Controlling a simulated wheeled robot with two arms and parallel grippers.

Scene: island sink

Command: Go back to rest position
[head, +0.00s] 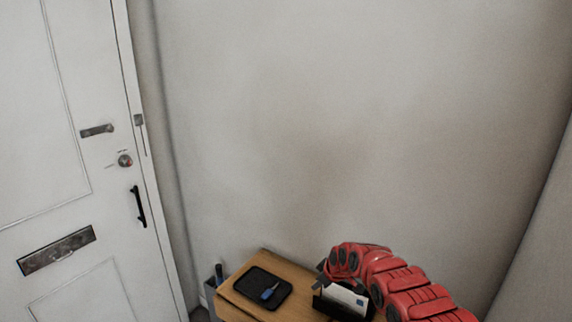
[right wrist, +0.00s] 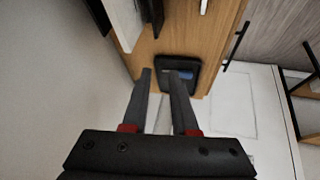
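My right arm comes in from the lower right in the head view, and its red links hide most of its gripper. In the right wrist view my right gripper (right wrist: 160,72) has its two dark fingers apart, with nothing held between them. It points toward a black tray (head: 250,284) on a wooden cabinet top (head: 228,296). A small blue item (head: 269,293) lies in the tray; it also shows in the right wrist view (right wrist: 184,75). My left gripper is in neither view.
A black holder with white envelopes (head: 343,299) stands on the cabinet beside my right arm. A grey container (head: 211,288) is left of the cabinet. A white door (head: 60,150) is at the left. The bare wall (head: 330,110) stands behind the cabinet.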

